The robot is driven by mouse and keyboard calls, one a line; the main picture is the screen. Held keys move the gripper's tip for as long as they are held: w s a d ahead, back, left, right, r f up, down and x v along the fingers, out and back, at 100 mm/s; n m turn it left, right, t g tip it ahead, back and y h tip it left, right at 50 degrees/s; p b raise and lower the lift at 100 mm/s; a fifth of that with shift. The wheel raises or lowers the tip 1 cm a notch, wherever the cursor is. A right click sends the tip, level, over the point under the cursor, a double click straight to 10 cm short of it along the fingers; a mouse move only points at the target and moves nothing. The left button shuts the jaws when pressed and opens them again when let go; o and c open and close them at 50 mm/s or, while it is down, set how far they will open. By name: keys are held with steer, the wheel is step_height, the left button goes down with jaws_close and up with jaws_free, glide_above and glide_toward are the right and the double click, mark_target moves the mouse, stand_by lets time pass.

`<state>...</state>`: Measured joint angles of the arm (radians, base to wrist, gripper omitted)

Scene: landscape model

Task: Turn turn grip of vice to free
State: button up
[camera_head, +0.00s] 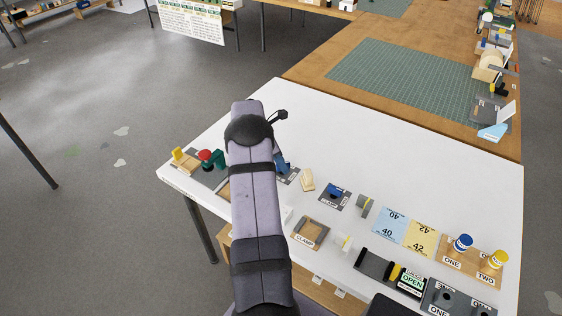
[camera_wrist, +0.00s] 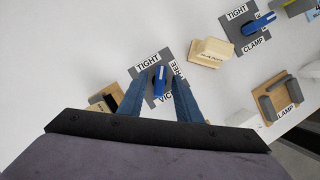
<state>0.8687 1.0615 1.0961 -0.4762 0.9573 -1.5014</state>
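The vice turn grip (camera_wrist: 160,80) is a small blue handle on a grey plate with TIGHT, FREE and VICE labels, in the middle of the wrist view. Its handle stands roughly upright in the picture, between the TIGHT and FREE labels. My gripper (camera_wrist: 160,82) has its two blue fingers apart, one to each side of the handle in the picture. Gaps show between handle and fingers, and I cannot tell the height between them. The fingers cover part of the plate and its labels. In the head view my arm hides most of this spot.
A cream block (camera_wrist: 209,52) stands right of the vice plate. Beyond it is the similar clamp turn grip (camera_wrist: 260,23), also blue-handled. A wooden clamp piece (camera_wrist: 280,98) lies right. A red-topped green item (camera_head: 211,158) stands left of my arm. White tabletop (camera_head: 330,130) behind is clear.

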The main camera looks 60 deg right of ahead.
jaws_close()
steer(key=shift+m, duration=0.4)
steer(key=shift+w+d+f+m+g+y+b, duration=0.1)
steer(key=shift+m+g+y+b, duration=0.4)
steer(key=shift+m, duration=0.9)
steer(key=shift+m+b, duration=0.3)
steer(key=shift+m, duration=0.4)
steer(key=shift+d+m+y, duration=0.1)
steer(key=shift+m+y, duration=0.3)
steer(key=shift+m, duration=0.1)
jaws_free()
